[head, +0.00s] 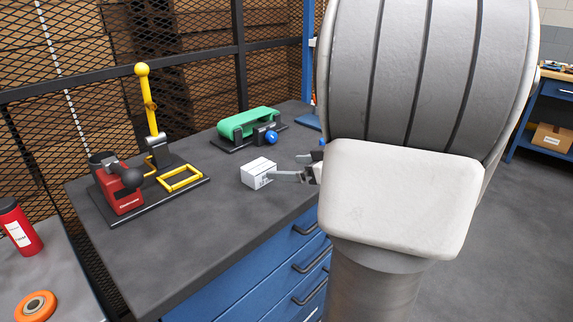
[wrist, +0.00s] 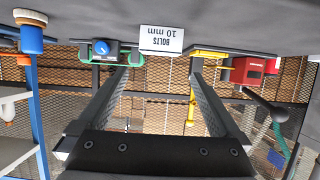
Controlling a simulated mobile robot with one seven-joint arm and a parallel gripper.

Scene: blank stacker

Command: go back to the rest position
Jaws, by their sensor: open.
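A white box (head: 258,175) stands on the dark bench top near its front edge. The wrist view, upside down, shows the white box (wrist: 161,40) labelled "BOLTS 10 mm". My gripper (head: 284,167) is just right of the box, low over the bench. In the wrist view my gripper (wrist: 159,76) has its two fingers wide apart with nothing between them, and the box lies beyond the fingertips. In the head view one fingertip overlaps the box's right side; I cannot tell if they touch. My arm hides the right end of the bench.
On the bench (head: 190,255) stand a red tool with a yellow lever (head: 120,190) at the left and a green belt machine (head: 248,122) behind the box. A mesh fence (head: 200,60) closes the back. A red bottle (head: 18,228) and orange ring (head: 37,306) are at lower left.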

